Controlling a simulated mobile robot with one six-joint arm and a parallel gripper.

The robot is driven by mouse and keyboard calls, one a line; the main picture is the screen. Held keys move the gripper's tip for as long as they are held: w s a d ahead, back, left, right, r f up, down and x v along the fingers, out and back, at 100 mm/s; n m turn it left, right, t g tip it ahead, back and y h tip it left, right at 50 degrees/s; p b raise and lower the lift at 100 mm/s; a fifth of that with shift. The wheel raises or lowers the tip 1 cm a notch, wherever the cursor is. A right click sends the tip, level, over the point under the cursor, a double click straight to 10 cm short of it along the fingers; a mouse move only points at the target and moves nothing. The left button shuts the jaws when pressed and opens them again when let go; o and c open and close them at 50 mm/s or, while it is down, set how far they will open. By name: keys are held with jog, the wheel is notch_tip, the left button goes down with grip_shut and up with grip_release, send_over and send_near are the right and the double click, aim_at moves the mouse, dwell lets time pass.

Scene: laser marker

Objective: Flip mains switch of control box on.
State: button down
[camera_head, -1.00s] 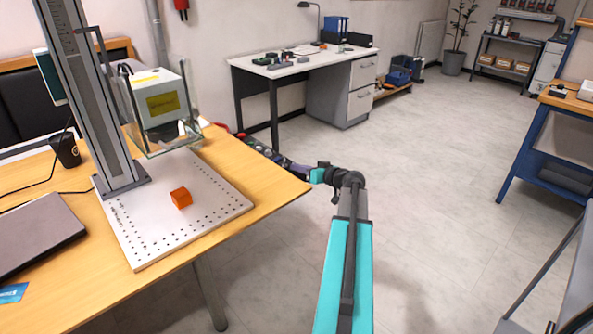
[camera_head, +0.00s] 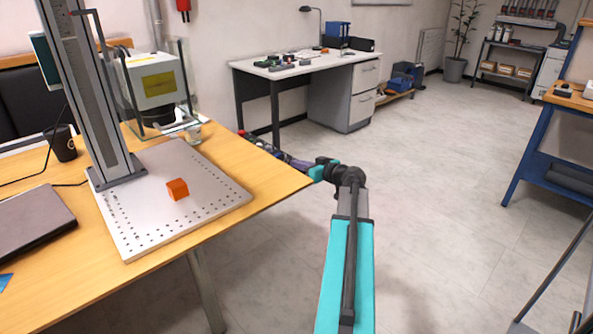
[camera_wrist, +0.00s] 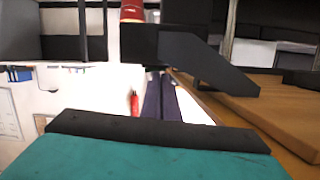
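I cannot make out a control box or its mains switch for certain in either view. The laser marker's white head (camera_head: 150,85) hangs on a tall grey column (camera_head: 92,100) above a perforated base plate (camera_head: 140,225), in the head view. My gripper (camera_head: 246,136) is small there, partly hidden by the table edge. In the wrist view, a teal and black part fills the bottom and a large dark shape stands at upper centre; the finger opening is unclear.
The wooden table (camera_head: 245,205) carries a laptop (camera_head: 35,220) and a black cup (camera_head: 62,143). A white desk (camera_head: 300,68) with small items stands behind. A blue-framed workbench (camera_head: 540,150) is at right. Floor between them is clear. A wooden surface (camera_wrist: 265,115) lies close at right in the wrist view.

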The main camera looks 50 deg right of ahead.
jog(key=shift+a+f, duration=0.1)
jog(key=shift+f, duration=0.4)
jog(key=s+r+p, duration=0.1)
jog(key=s+r, duration=0.6)
jog(key=s, duration=0.2)
jog(key=shift+s+r, duration=0.2)
jog(key=shift+s, duration=0.15)
jog(key=shift+s+a, duration=0.1)
dwell(0.3)
